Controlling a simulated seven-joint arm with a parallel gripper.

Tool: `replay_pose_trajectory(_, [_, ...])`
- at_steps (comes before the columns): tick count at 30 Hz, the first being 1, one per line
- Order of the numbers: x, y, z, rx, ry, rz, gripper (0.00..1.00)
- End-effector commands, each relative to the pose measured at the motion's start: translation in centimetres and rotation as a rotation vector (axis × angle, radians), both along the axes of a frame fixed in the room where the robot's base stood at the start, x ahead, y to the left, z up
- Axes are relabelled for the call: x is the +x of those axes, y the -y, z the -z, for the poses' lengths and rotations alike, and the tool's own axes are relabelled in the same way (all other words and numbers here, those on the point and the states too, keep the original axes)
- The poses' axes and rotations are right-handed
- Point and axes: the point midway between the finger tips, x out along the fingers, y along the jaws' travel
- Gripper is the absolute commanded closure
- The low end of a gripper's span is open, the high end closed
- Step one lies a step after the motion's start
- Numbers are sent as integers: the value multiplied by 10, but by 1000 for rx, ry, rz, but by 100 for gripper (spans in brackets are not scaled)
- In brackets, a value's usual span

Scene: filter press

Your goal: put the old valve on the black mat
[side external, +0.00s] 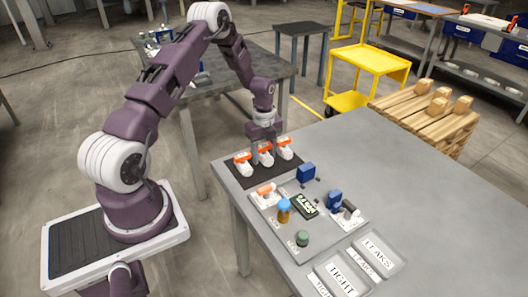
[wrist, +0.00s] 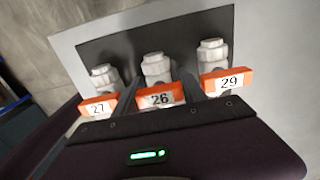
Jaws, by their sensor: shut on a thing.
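Three white valves with orange numbered handles stand in a row on the black mat (side external: 268,178). In the wrist view they read 27 (wrist: 98,108), 26 (wrist: 160,98) and 29 (wrist: 222,82). My gripper (side external: 265,150) points down at the middle valve (side external: 265,158). In the wrist view my gripper (wrist: 160,84) has its fingers on both sides of valve 26 and is shut on it. The valve's base is partly hidden, so I cannot tell if it touches the mat (wrist: 122,50). Another orange-handled white valve (side external: 265,192) lies on the light test board. No label marks which is old.
The test board (side external: 270,217) carries a dark display (side external: 306,204), an amber-and-blue part (side external: 284,210), a green knob (side external: 302,238) and a blue part (side external: 334,199). A blue block (side external: 306,172) stands behind. TIGHT (side external: 338,280) and LEAKS (side external: 377,250) trays lie in front. The table's right side is clear.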

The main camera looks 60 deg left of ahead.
Motion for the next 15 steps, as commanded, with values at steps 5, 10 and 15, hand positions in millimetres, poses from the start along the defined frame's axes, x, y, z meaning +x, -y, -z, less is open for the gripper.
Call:
replay_pose_trajectory(5, [0,0,0,0,0,0,98])
replay_pose_trajectory(10, [0,0,2,0,0,0,98])
replay_pose_trajectory(15, [0,0,5,0,0,0,98])
